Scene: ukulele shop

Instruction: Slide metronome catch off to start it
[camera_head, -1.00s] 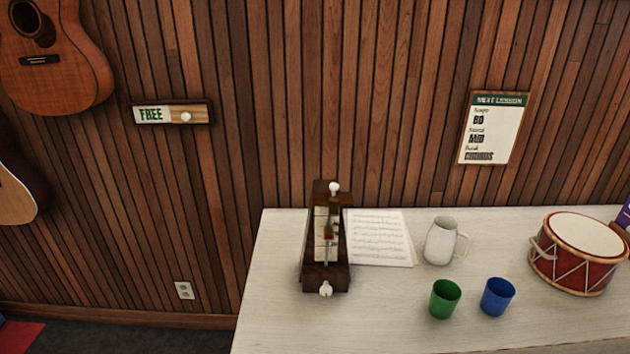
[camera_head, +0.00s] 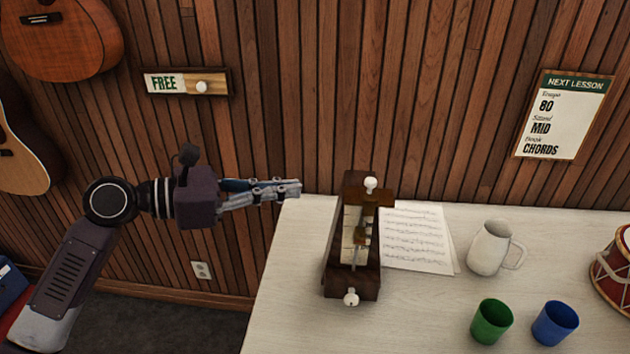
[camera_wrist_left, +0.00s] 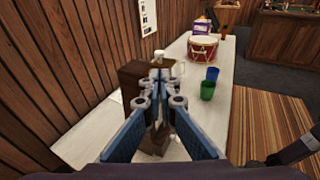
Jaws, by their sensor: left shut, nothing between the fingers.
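The metronome (camera_head: 338,258) is a dark wooden case standing upright near the left end of the white table. A pale face with a pendulum rod and weight (camera_head: 360,237) shows inside it. A white knob (camera_head: 370,185) sits at its top and another white knob (camera_head: 351,298) low on its front. I cannot tell for certain which part is the catch. My left gripper (camera_head: 297,188) is shut and empty, left of the metronome and apart from it, level with its upper part. In the left wrist view the gripper (camera_wrist_left: 160,97) partly hides the metronome (camera_wrist_left: 133,78). My right gripper is not in view.
Sheet music (camera_head: 420,238) lies right of the metronome. A white mug (camera_head: 487,249), a green cup (camera_head: 491,323), a blue cup (camera_head: 555,324) and a red drum (camera_head: 612,272) stand farther right. The wooden wall behind holds a lesson board (camera_head: 563,115). The table front (camera_head: 400,325) is clear.

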